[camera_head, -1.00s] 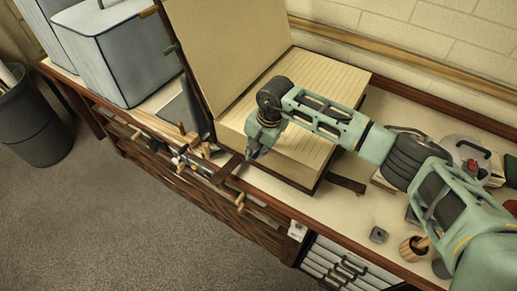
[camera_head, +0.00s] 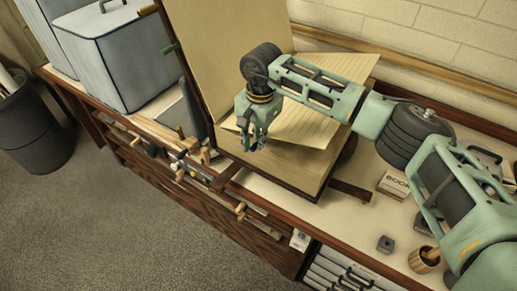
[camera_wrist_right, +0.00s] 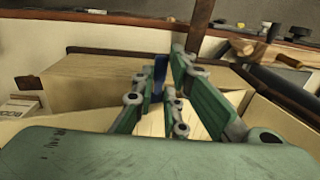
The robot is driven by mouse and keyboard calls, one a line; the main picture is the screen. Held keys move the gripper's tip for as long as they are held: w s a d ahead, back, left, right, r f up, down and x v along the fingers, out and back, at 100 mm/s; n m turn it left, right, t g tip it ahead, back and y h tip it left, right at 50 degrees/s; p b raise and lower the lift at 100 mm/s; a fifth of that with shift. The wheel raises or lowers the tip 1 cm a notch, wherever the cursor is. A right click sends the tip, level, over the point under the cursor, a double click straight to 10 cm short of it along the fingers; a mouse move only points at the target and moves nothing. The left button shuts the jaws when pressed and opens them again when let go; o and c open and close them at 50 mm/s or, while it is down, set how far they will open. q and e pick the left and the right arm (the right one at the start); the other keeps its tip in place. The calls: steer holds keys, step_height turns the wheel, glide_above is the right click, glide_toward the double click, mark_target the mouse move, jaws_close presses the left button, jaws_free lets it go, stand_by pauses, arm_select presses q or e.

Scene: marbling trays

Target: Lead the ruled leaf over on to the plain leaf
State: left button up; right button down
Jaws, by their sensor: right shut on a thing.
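A large thick book lies open on the bench. Its plain leaf (camera_head: 225,45) stands steeply raised at the left side. The ruled leaf (camera_head: 312,125) is lifted off the page block (camera_head: 285,165) and slopes above it, its lines showing on the upper face. My right gripper (camera_head: 250,144) is shut on the leaf's near edge, close to the spine side in the picture. In the right wrist view the fingers (camera_wrist_right: 165,90) are close together, with the page block (camera_wrist_right: 95,88) beyond them; the exact grip is partly hidden. My left gripper is not in view.
Blue-grey boxes (camera_head: 125,60) stand left of the book. Wooden clamps and handles (camera_head: 190,160) line the bench's front edge. A small box (camera_head: 395,184), a dark block (camera_head: 385,244) and a wooden cup (camera_head: 424,260) stand at the right. A dark bin (camera_head: 30,130) is on the floor.

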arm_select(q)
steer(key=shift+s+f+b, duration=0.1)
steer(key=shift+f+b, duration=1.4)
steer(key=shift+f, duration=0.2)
arm_select(e)
step_height(320, 180, up, 5)
steer(key=w+a, duration=0.1)
steer(key=a, duration=0.1)
steer(key=shift+w+a+r, duration=0.15)
steer(key=shift+w+a, duration=0.1)
steer(key=shift+a, duration=0.1)
